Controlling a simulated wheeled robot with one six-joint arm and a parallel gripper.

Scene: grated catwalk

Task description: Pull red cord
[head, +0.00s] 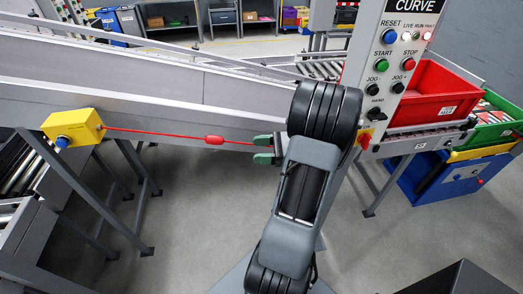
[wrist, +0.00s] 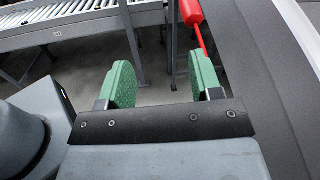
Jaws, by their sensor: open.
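The red cord (head: 155,132) runs from a yellow box (head: 72,128) on the left along the conveyor side, through a red grip (head: 214,140), towards my gripper (head: 262,149). My gripper is open with green finger pads, just right of the red grip. In the wrist view, my gripper (wrist: 158,62) has nothing between its pads. The red grip (wrist: 191,12) is at the top, beyond the right pad. The cord (wrist: 202,40) passes along that pad's outer side, then is hidden. Whether they touch, I cannot tell.
The conveyor's grey side rail (head: 130,90) runs behind the cord. A control panel (head: 392,65) with buttons stands right of my arm. A red bin (head: 430,95) and a green bin (head: 493,122) are farther right. Grey floor (head: 200,210) is open below the cord.

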